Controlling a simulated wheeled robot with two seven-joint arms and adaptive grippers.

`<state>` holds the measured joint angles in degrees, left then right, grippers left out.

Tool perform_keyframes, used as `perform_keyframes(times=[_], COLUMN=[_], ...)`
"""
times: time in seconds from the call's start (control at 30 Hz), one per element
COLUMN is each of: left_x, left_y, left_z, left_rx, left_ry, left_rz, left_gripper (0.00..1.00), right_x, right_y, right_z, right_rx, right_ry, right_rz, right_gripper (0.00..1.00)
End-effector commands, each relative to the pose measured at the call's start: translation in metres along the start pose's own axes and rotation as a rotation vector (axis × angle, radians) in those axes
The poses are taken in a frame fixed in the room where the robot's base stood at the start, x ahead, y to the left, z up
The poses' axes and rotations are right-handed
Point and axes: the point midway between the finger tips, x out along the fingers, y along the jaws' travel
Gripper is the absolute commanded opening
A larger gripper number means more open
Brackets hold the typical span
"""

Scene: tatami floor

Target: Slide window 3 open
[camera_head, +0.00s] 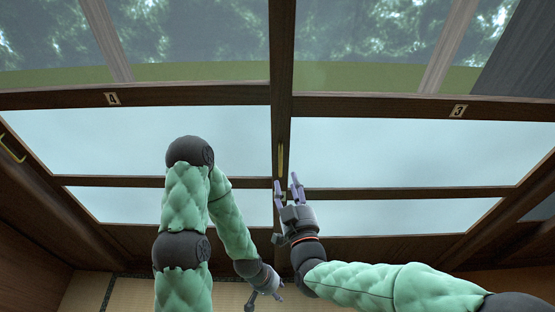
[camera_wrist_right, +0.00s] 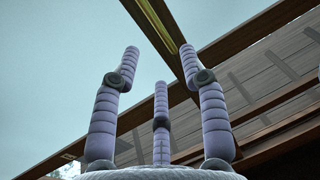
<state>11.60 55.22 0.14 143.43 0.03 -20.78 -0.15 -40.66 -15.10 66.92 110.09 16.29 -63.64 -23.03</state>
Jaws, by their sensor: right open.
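Window 3 (camera_head: 400,150) is the right-hand pane in a dark wood frame, with a small "3" plate (camera_head: 458,111) on its upper rail. A narrow brass pull (camera_head: 281,160) runs upright on the middle stile, beside the pane's left edge. It also shows at the top of the right wrist view (camera_wrist_right: 157,22). My right gripper (camera_head: 287,181) is just below the pull, fingers pointing up and spread. In the right wrist view its fingers (camera_wrist_right: 159,58) are apart with nothing between them. My left gripper (camera_head: 264,299) hangs low near the floor; its finger opening is unclear.
Window 4 (camera_head: 80,140), with its "4" plate (camera_head: 112,99), is on the left. Another brass pull (camera_head: 11,148) is at the far left. Tatami floor (camera_head: 135,295) shows below. My left arm stands in front of window 4.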

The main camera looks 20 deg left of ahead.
Motion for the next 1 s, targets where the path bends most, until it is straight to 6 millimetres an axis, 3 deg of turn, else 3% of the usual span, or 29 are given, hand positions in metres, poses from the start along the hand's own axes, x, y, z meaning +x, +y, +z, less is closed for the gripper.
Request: perform_keyframes(times=[0.3, 0.5, 0.7, 0.97, 1.0], left_x=[0.013, 0.018, 0.02, 0.02, 0.02], left_y=[-0.005, -0.006, -0.007, -0.007, -0.007], left_z=[0.0, -0.001, -0.001, -0.001, -0.001], left_rx=[0.0, 0.0, 0.0, 0.0, 0.0], left_ry=[0.0, 0.0, 0.0, 0.0, 0.0], left_rz=[0.0, 0.0, 0.0, 0.0, 0.0], left_gripper=[0.4, 0.4, 0.4, 0.4, 0.4], right_x=[0.056, 0.082, 0.094, 0.095, 0.095], right_y=[0.001, 0.001, 0.001, 0.001, 0.001], right_z=[0.003, 0.002, 0.002, 0.001, 0.001], right_rx=[0.0, 0.0, 0.0, 0.0, 0.0], right_ry=[-0.001, -0.001, -0.003, -0.003, -0.003], right_rz=[0.001, 0.001, 0.0, 0.0, 0.0], right_gripper=[0.43, 0.43, 0.43, 0.43, 0.38])
